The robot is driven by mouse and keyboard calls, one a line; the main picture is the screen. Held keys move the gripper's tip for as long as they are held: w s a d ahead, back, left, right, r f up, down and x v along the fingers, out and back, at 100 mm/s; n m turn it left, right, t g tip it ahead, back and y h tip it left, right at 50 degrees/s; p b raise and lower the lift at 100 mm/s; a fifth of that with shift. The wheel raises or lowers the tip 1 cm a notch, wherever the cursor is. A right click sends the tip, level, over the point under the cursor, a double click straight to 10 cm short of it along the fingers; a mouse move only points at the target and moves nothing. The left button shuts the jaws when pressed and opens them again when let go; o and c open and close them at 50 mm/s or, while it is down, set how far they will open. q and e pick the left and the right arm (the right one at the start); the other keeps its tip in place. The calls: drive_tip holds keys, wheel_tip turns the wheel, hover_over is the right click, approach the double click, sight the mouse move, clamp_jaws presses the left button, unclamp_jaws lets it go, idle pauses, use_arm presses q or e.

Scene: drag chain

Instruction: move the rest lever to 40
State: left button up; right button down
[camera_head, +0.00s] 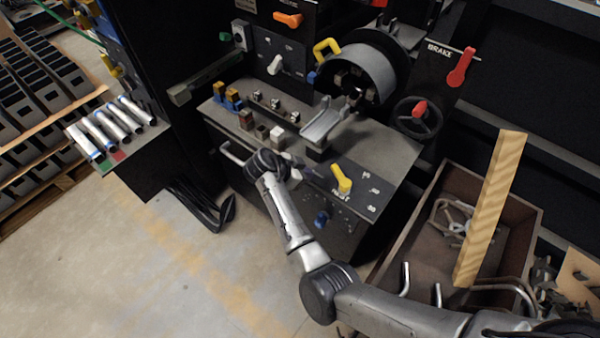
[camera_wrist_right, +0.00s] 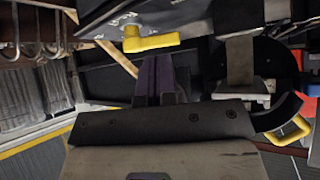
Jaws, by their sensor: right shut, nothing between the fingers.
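The rest lever (camera_head: 341,178) is a yellow handle on the dark sloped panel at the front right of the machine table. White marks stand to its right and a white label below it; the marks are too small to read surely. In the right wrist view the yellow lever (camera_wrist_right: 150,42) lies across the upper middle, beyond the fingertips. My right gripper (camera_head: 308,172) is shut and empty, just left of the lever and apart from it. Its dark fingers (camera_wrist_right: 160,80) show together in the wrist view. My left gripper is not in view.
A blue knob (camera_head: 321,218) sits below the panel. Small blocks (camera_head: 262,130) and a grey chute (camera_head: 325,122) stand on the table. A crate (camera_head: 528,215) with a wooden plank (camera_head: 490,210) is at right. Open floor lies at lower left.

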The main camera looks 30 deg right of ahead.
sight(334, 172)
drive_tip(key=d+f, duration=0.1)
drive_tip(key=d, duration=0.1)
drive_tip(key=d+f, duration=0.1)
drive_tip(key=d, duration=0.1)
drive_tip(key=d+f+b, duration=0.1)
drive_tip(key=d, duration=0.1)
drive_tip(key=shift+s+d+f, duration=0.2)
drive_tip(key=shift+s+d, duration=0.1)
drive_tip(key=shift+s, duration=0.1)
drive_tip(key=shift+d, duration=0.55)
drive_tip(key=shift+s+d+r, duration=0.1)
